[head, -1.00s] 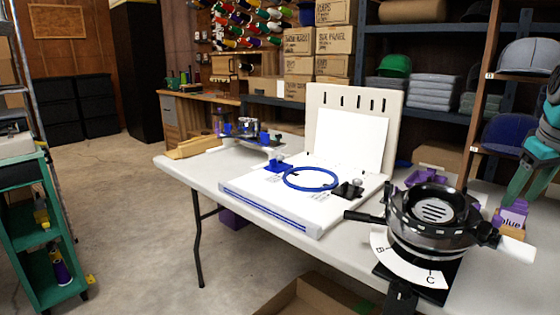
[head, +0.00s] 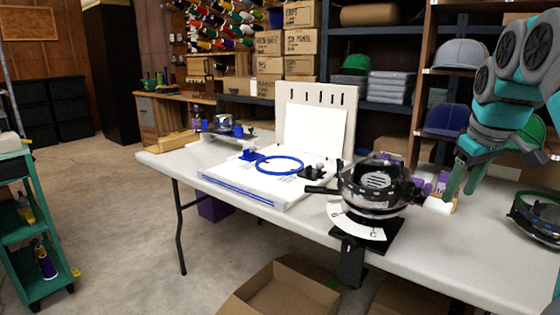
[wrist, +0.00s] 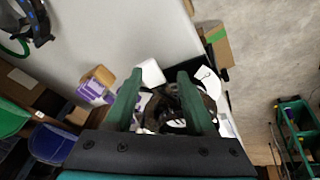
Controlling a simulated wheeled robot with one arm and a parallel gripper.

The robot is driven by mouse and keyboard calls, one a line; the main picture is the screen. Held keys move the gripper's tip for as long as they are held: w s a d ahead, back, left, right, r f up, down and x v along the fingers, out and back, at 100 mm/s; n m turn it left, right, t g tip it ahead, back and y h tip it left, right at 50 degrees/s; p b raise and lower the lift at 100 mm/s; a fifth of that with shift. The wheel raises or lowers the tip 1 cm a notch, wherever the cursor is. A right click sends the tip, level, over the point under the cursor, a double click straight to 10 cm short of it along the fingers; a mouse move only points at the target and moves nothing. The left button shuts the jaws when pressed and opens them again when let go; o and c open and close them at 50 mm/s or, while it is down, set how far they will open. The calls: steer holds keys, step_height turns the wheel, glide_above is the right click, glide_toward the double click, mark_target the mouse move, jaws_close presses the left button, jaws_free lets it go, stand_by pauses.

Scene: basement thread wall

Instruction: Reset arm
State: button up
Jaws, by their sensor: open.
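My gripper (head: 459,182) is open and empty, pointing down at the right of the head view, beside the white handle end (head: 437,205) of a black and silver round device (head: 375,187). In the wrist view, my gripper's two green fingers (wrist: 159,74) are spread apart. The device's dark body (wrist: 172,112) shows between and beneath them, and the white handle end (wrist: 152,73) lies close to the left fingertip. I cannot tell whether a finger touches it. A white lettered dial plate (head: 357,222) fans out at the device's front.
The white table (head: 450,250) carries a white board with a blue hoop (head: 281,165) left of the device. Purple blocks (wrist: 95,90) and a tan block (wrist: 100,74) stand near my fingers. A green-ringed device (head: 540,220) is at the right. An open cardboard box (head: 275,290) is below.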

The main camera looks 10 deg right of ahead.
steer(key=s+a+f+n+g, duration=0.15)
steer(key=a+f, duration=0.35)
steer(key=a, duration=0.5)
steer(key=s+a+f+n, duration=0.15)
steer(key=a+f, duration=0.25)
steer(key=a, duration=0.5)
steer(key=s+a+f+m+g, duration=0.1)
steer(key=s+a+f, duration=0.2)
steer(key=s+f, duration=0.3)
steer(key=s+a+f+m+g+y, duration=0.1)
steer(key=s+a+f, duration=0.3)
steer(key=s+f, duration=0.2)
steer(key=s+a+f+m+g, duration=0.1)
steer(key=s+a+f+g, duration=0.1)
steer(key=s+f, duration=0.4)
steer(key=shift+s+a+m, duration=0.4)
steer(key=shift+s+a, duration=0.4)
steer(key=shift+s, duration=0.1)
